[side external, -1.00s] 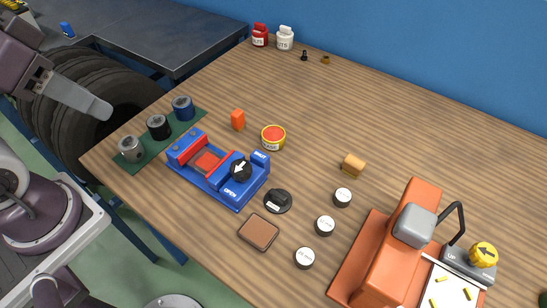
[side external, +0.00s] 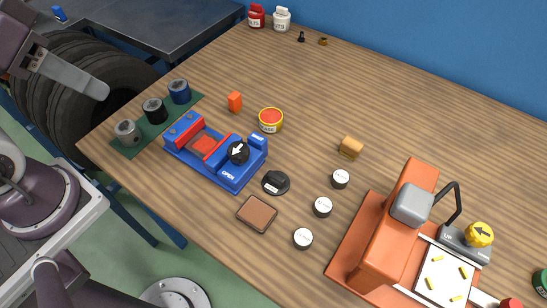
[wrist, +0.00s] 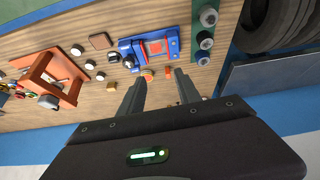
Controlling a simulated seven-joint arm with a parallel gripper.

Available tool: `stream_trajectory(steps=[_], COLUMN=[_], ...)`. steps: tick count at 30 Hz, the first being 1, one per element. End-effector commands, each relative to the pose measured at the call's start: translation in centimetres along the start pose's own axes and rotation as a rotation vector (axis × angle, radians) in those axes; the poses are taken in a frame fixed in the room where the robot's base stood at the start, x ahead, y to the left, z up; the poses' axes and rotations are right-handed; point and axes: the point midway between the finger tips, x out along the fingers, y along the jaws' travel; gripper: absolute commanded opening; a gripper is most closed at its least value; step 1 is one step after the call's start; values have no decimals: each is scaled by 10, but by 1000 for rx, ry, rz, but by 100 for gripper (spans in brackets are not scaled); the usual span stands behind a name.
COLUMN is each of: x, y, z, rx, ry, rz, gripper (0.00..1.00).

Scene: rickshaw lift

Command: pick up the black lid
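The black lid (side external: 276,182) is a small round disc with a raised grip and a pale label. It lies flat on the wooden table, just right of the blue vise-like fixture. It also shows small in the wrist view (wrist: 114,57), left of that fixture. My gripper (wrist: 158,86) is open, with its two fingers apart and nothing visible between them. It is well away from the lid. In the side view only part of my gripper shows at the left, above the tire.
The blue fixture (side external: 218,170) carries a black arrow knob. A brown square pad (side external: 257,213) and several white-topped discs (side external: 323,207) lie near the lid. An orange press (side external: 393,240) stands at right, sockets (side external: 153,110) on a green mat at left. The table's back middle is clear.

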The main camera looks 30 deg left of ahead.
Motion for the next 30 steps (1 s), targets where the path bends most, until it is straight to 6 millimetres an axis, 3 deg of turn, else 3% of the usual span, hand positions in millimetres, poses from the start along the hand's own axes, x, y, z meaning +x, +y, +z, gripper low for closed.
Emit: stream_trajectory(steps=[5, 8, 10, 15, 18, 23, 30], x=[26, 65, 103, 199, 237, 263, 300], y=[33, 72, 104, 176, 199, 211, 201], z=[-47, -77, -88, -74, -56, -42, -30], rx=[-333, -630, -841, -1269, -1420, -1513, -1517], ry=[-146, -265, -338, -403, -387, -367, -368], rz=[60, 33, -29, -244, -336, -390, -395], gripper=[40, 40, 40, 40, 40, 40, 40])
